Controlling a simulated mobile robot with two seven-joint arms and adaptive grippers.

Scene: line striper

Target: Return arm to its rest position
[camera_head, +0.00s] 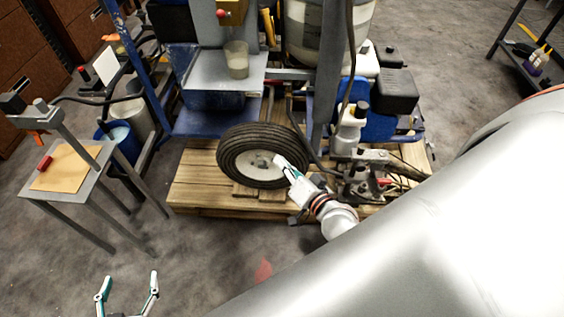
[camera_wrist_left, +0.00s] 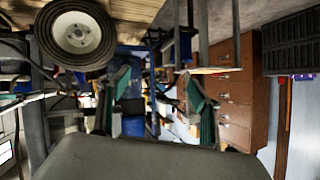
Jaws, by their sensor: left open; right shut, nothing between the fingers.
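My left gripper (camera_head: 127,290) is at the bottom left of the head view, open and empty above the floor. Its two fingers also show in the left wrist view (camera_wrist_left: 160,100), spread apart with nothing between them. My right gripper (camera_head: 280,163) is shut and empty, in front of the hub of a black tyre (camera_head: 232,160). I cannot tell whether its tip touches the wheel. My right arm runs from the lower right and covers much of the head view. The wheel also shows at the top left of the left wrist view (camera_wrist_left: 76,32).
The line striper machine stands on a wooden pallet (camera_head: 205,190). A small grey side table (camera_head: 98,185) with a brown sheet stands at the left. A blue bucket (camera_head: 116,136) is behind it. A dark shelf (camera_head: 518,60) stands at the upper right. Grey floor is clear at the lower left.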

